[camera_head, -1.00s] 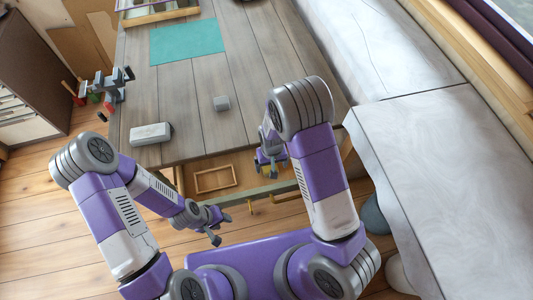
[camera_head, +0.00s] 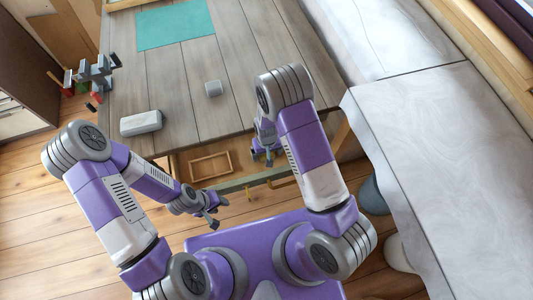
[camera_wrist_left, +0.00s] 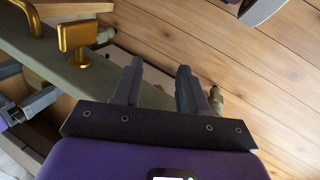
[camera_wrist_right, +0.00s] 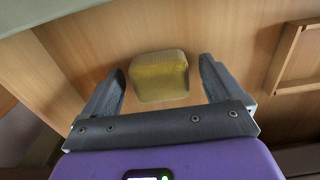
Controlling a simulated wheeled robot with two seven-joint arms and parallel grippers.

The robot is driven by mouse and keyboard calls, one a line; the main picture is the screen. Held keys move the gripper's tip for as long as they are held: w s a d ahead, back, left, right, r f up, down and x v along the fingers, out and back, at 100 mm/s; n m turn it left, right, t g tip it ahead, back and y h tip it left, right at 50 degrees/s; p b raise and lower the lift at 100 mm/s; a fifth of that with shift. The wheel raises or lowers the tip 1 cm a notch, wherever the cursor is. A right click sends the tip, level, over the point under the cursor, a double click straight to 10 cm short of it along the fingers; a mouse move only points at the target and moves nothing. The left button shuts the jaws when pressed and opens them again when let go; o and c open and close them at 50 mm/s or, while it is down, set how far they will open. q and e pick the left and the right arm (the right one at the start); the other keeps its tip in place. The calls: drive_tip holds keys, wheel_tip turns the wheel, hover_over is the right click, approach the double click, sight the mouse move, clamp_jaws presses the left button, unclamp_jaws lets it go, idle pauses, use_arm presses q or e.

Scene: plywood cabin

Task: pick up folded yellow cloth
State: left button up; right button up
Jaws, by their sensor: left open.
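The folded yellow cloth (camera_wrist_right: 160,78) shows in the right wrist view as a rounded, block-like bundle on a wooden surface. My right gripper (camera_wrist_right: 161,66) is open, with one finger on either side of the cloth in the picture and a gap at each side. I cannot tell how far the fingertips are above the cloth. In the head view my right gripper (camera_head: 266,156) is at the open drawer below the tabletop's front edge; the cloth is not visible there. My left gripper (camera_head: 213,211) is open and empty in front of the drawer; it also shows in the left wrist view (camera_wrist_left: 159,78).
The open drawer holds a wooden frame-like tray (camera_head: 210,167). A gold handle (camera_wrist_left: 77,36) is near my left gripper.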

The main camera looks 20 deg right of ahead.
drive_tip(key=c, duration=1)
drive_tip(key=shift+r, duration=0.1)
wheel_tip(320, 180, up, 10)
drive_tip(key=shift+f+p, duration=0.1)
drive_tip(key=shift+p, duration=0.9)
